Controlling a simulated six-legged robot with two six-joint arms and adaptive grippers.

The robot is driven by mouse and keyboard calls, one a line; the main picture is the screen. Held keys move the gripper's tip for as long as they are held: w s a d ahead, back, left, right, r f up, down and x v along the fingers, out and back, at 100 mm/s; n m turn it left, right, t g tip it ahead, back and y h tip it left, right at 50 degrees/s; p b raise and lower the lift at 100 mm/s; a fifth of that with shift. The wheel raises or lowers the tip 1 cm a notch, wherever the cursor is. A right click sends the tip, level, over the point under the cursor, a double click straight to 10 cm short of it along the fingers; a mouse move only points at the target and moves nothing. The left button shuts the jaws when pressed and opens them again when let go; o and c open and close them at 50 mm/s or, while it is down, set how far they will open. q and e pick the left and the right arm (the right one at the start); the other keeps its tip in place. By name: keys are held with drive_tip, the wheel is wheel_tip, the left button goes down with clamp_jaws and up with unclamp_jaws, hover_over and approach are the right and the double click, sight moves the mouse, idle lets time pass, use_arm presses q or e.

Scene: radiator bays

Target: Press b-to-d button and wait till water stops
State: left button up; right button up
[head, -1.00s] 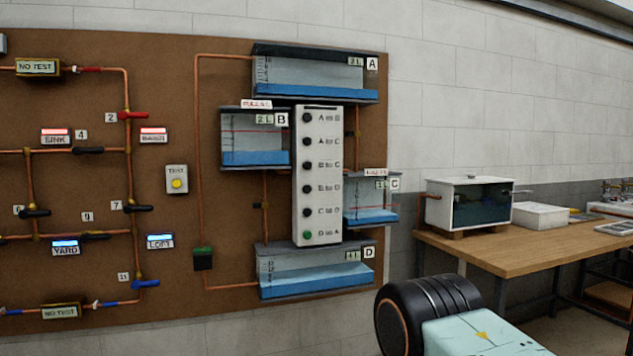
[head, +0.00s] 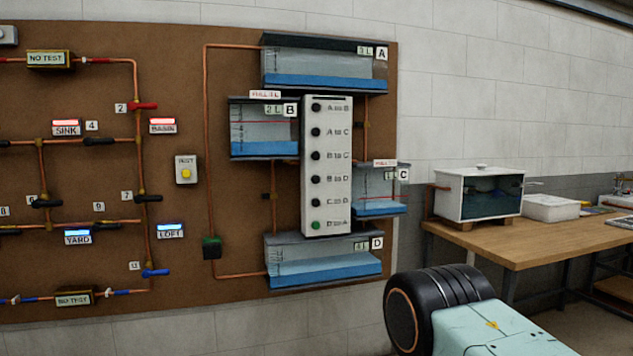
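The white button panel (head: 341,166) hangs upright on the brown board, with a column of dark round buttons. The B-to-D button (head: 316,180) is the fourth from the top; the lowest, D-to-A (head: 316,225), is green. Tank B (head: 264,137), left of the panel, holds blue water in its lower part. Tank D (head: 323,265), below the panel, is partly filled with blue water. Neither gripper is in view; only a dark joint and pale green link of my arm show at bottom right, apart from the panel.
Tank A (head: 325,68) is above the panel and tank C (head: 379,192) to its right, both holding water. Copper pipes and valves cover the board (head: 225,180). A wooden table (head: 535,238) at right carries a glass-fronted tank (head: 478,195) and a white box.

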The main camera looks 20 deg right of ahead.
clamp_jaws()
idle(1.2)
